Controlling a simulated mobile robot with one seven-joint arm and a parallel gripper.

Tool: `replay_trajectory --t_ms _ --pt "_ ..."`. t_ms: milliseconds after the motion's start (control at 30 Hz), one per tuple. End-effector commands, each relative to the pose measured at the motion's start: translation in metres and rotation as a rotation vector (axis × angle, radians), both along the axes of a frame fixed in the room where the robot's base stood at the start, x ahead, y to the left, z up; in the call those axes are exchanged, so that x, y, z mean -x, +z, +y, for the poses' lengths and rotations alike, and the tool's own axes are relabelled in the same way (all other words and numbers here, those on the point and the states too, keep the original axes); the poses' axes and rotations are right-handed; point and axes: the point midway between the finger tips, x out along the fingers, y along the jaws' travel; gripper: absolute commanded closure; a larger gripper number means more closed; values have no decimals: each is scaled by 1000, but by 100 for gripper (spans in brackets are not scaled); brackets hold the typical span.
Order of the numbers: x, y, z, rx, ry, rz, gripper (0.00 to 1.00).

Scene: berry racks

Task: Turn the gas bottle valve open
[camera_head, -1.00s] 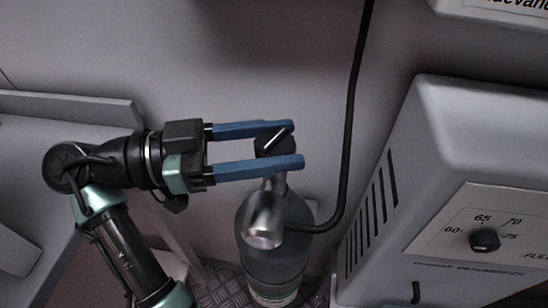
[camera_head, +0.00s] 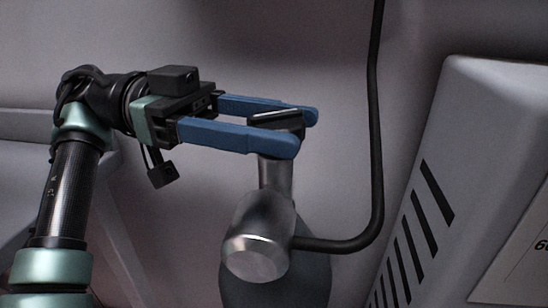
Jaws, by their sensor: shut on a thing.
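The gas bottle (camera_head: 275,285) stands upright in the lower middle, with only its grey top in view. Its metal valve body (camera_head: 262,232) sits on top, with a round end facing me. The black valve knob (camera_head: 276,122) is at the top of the stem and has a light line across its upper face. My gripper (camera_head: 303,132) reaches in from the left with its two blue fingers on either side of the knob, shut on it. The near finger hides part of the knob's front side.
A black hose (camera_head: 376,130) runs from the valve's right side and up the wall, close to the fingertips. A grey vented cabinet (camera_head: 470,150) stands at the right. Plain wall lies behind the bottle.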

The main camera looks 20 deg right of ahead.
Motion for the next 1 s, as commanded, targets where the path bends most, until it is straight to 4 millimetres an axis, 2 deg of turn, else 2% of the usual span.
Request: replay_trajectory --t_ms 33,700,733,900,1000 --pt "1 -6 -1 -7 -15 -4 97" --pt "2 -2 -1 -6 -56 -5 97" --pt "2 -2 -1 -6 -56 -5 40" --pt "2 -2 -1 -4 -53 -4 12" --pt "1 -1 -1 -3 -51 -4 12"
